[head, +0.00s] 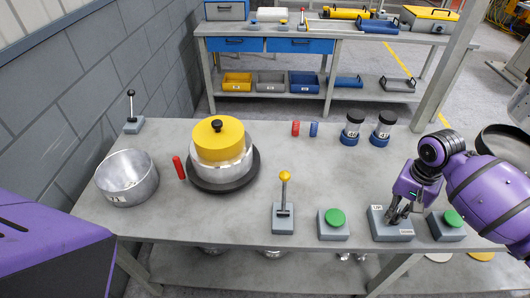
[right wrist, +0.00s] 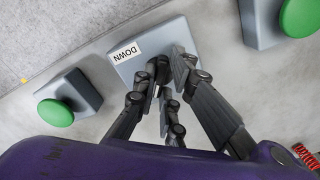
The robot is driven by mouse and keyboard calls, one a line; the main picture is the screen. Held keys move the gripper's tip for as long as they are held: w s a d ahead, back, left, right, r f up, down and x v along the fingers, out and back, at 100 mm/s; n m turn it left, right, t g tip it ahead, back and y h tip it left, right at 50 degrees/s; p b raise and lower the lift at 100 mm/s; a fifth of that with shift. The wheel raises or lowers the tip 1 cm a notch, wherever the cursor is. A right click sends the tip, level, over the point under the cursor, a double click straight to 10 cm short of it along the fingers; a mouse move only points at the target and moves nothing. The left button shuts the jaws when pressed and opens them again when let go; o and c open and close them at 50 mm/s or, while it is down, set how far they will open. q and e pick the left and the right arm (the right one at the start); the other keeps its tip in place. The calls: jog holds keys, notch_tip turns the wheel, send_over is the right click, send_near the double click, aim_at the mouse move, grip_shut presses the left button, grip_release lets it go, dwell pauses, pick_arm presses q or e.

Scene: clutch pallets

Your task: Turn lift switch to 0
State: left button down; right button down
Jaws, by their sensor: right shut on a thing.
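The lift switch (head: 384,234) is a grey box near the front right of the table, between two boxes with green buttons. Small labels show on it. In the right wrist view the switch box (right wrist: 178,34) carries a label reading DOWN. My right gripper (head: 396,214) is over the box with its fingers pointing down, shut on the switch's small handle. In the right wrist view the fingers (right wrist: 164,72) close around a dark part of it and mostly hide it, so its exact setting cannot be told. My left gripper is out of view.
Green buttons flank the switch, left (head: 335,218) and right (head: 453,218). A yellow-knobbed lever (head: 284,190) stands further left. A yellow-topped clutch stack (head: 219,140), metal bowl (head: 127,178) and two jars (head: 352,128) are on the table. The table's middle is clear.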

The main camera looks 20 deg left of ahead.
aim_at(395, 215)
jog(key=m, duration=0.3)
jog(key=shift+w+m, duration=0.1)
jog(key=shift+m, duration=0.2)
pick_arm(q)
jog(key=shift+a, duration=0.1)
pick_arm(e)
jog(key=c, duration=1.7)
grip_release()
jog(key=shift+c, duration=0.2)
jog(key=shift+r, duration=0.2)
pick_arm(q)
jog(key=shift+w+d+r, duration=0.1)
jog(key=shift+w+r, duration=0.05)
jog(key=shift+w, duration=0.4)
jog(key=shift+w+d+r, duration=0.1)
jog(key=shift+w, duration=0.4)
pick_arm(e)
notch_tip(395, 215, up, 12)
jog(key=shift+f, duration=0.15)
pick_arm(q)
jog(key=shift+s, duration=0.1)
pick_arm(e)
jog(key=shift+f, duration=0.1)
